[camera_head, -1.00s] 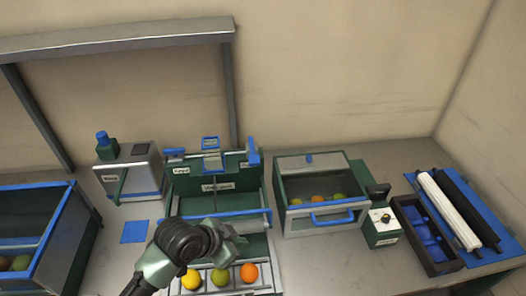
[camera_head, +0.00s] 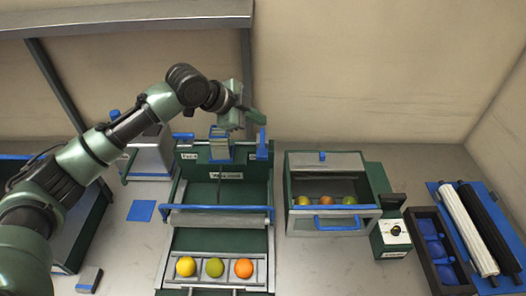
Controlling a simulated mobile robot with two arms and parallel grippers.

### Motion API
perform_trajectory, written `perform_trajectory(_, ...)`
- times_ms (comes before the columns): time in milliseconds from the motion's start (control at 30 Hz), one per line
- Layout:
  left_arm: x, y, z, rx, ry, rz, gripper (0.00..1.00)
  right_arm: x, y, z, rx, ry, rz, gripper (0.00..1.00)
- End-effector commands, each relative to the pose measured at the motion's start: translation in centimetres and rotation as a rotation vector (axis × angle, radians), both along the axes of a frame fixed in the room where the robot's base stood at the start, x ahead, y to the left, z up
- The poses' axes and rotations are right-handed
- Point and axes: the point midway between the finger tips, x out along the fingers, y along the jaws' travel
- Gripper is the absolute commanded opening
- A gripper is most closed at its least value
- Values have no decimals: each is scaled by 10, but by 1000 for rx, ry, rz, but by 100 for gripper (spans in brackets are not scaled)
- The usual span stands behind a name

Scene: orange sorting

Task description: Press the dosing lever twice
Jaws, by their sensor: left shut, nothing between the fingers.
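The green washing unit (camera_head: 268,178) stands in the middle of the table. A blue upright lever (camera_head: 262,143) rises at its back right corner, a blue handle (camera_head: 183,136) sits at its back left, and a blue-topped part (camera_head: 219,146) is between them. I cannot tell from the labels which of these is the dosing lever. My left gripper (camera_head: 256,117) is shut and empty, above the back of the unit near the top of the upright lever. I cannot tell whether it touches it. My right gripper is not in view.
A front tray (camera_head: 258,272) holds a yellow, a green and an orange fruit. A glass-fronted box (camera_head: 290,222) with fruit and a small control box (camera_head: 392,238) stand to the right. A blue mat (camera_head: 141,211) lies at left. My left arm crosses the left side.

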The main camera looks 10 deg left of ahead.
Motion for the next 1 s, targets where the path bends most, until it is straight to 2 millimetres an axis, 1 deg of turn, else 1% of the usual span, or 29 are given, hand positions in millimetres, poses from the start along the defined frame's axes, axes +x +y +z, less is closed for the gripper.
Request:
perform_trajectory(167,0,-1,-3,0,0,0,0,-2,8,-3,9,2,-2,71)
perform_trajectory(367,0,-1,-17,0,0,0,0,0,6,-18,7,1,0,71)
perform_trajectory(767,0,-1,-71,0,-1,1,0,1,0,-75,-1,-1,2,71)
perform_trajectory(800,-1,-1,-72,-1,2,1,0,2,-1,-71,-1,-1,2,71)
perform_trajectory(900,-1,-1,-82,-1,3,0,0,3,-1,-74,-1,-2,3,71)
perform_trajectory(1000,0,-1,-87,-1,0,0,0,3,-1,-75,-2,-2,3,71)
